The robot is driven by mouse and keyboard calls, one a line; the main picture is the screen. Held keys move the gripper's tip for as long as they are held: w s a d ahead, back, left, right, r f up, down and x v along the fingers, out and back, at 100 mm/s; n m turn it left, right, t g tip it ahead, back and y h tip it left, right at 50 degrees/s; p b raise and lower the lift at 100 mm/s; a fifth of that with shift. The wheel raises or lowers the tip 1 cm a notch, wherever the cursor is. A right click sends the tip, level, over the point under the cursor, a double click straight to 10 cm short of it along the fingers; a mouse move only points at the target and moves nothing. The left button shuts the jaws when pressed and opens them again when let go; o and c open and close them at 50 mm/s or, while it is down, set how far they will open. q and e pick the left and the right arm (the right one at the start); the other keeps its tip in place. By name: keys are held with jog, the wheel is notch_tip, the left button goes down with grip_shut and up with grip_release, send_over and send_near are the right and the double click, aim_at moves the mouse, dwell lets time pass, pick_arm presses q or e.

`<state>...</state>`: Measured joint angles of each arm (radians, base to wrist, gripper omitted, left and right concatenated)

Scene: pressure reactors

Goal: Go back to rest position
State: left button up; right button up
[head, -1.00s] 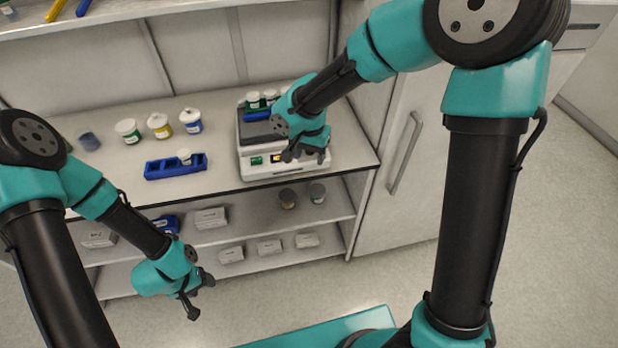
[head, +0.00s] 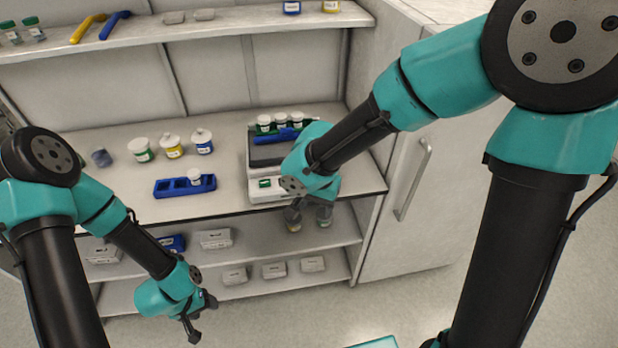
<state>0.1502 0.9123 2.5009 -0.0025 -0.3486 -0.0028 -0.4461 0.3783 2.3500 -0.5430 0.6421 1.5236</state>
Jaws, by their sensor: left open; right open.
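My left gripper (head: 200,319) is open and empty, pointing down in front of the lower shelves at the lower left. My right gripper (head: 309,208) is open and hangs in front of the white device (head: 264,190) on the worktop, near the counter's front edge. The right forearm and wrist cover part of the device. On the device's dark top sits a rack (head: 284,134) with several white-capped vials. Nothing is held by either gripper.
A blue tray (head: 170,188) with one white-capped vial stands on the worktop (head: 120,198). Several jars (head: 172,147) stand behind it. White boxes (head: 273,270) and two dark-topped jars are on the shelves below. A cabinet (head: 410,210) stands at right. The floor in front is clear.

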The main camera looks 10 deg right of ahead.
jog(key=s+d+f+n+y, duration=0.1)
jog(key=s+d+f, duration=0.1)
jog(key=f, duration=0.7)
jog(key=s+d+f+n+y, duration=0.1)
jog(key=s+d+f+n, duration=0.1)
jog(key=f, duration=0.8)
jog(key=s+d+f+n+y, duration=0.1)
jog(key=s+d+f, duration=0.3)
jog(key=f, duration=0.5)
jog(key=shift+d+f+n+t+y, duration=0.4)
jog(key=shift+d+n, duration=0.2)
jog(key=shift+d, duration=0.4)
